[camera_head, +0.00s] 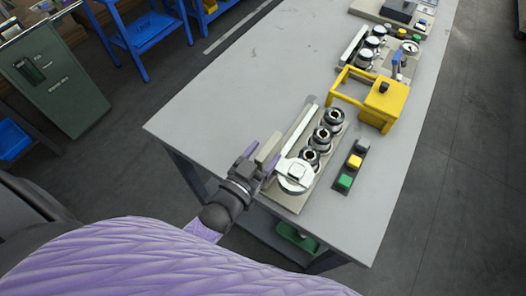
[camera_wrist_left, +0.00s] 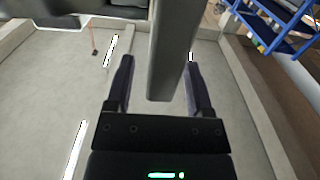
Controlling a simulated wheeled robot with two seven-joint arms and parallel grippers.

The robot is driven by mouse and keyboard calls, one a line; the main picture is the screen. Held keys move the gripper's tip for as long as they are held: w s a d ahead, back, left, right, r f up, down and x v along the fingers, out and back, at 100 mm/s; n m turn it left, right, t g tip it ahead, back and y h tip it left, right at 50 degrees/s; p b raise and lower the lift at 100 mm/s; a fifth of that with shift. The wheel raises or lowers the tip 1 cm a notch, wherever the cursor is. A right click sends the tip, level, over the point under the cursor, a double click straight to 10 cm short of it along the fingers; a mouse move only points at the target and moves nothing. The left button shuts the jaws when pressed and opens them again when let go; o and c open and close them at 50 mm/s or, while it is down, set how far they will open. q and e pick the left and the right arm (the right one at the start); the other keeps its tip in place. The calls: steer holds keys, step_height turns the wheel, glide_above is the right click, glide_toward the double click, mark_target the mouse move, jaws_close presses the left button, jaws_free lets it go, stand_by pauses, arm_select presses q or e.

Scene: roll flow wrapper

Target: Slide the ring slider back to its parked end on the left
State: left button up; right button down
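The white ring slider (camera_head: 296,176) sits at the near end of the roller unit, beside several dark rollers with pale rims (camera_head: 322,136). A flat pale grey bar (camera_head: 268,148) stands at the unit's left side; how it joins the slider cannot be told. My left gripper (camera_head: 261,166) is at this bar. In the left wrist view the grey bar (camera_wrist_left: 174,50) comes down between the two dark fingers, with a clear gap on its left and the right finger close to it. The fingers are open around it. My right gripper is not in view.
The roller unit's base plate (camera_head: 299,205) lies on the grey table (camera_head: 225,100). A button box (camera_head: 352,162) stands to its right. A yellow frame (camera_head: 384,104) and a second machine (camera_head: 378,45) are farther back. The table's left part is clear.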

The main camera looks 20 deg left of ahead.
arm_select(q)
steer(key=s+a, duration=0.2)
steer(key=s, duration=0.7)
steer(key=shift+s+p, duration=0.3)
steer(key=shift+p, duration=0.05)
steer(key=s+f+g+y+b, duration=0.1)
steer(key=s+f+g, duration=0.15)
steer(key=f, duration=0.45)
steer(key=s+f+g+b, duration=0.1)
steer(key=f+g+b, duration=0.15)
steer(key=f, duration=0.55)
steer(key=s+a+f+g+y+b, duration=0.2)
steer(key=s+f+g, duration=1)
steer(key=s+f, duration=0.6)
steer(key=shift+a+f+y+b, duration=0.2)
steer(key=shift+a+y+b, duration=0.1)
steer(key=shift+a+b, duration=0.4)
steer(key=shift+a, duration=0.15)
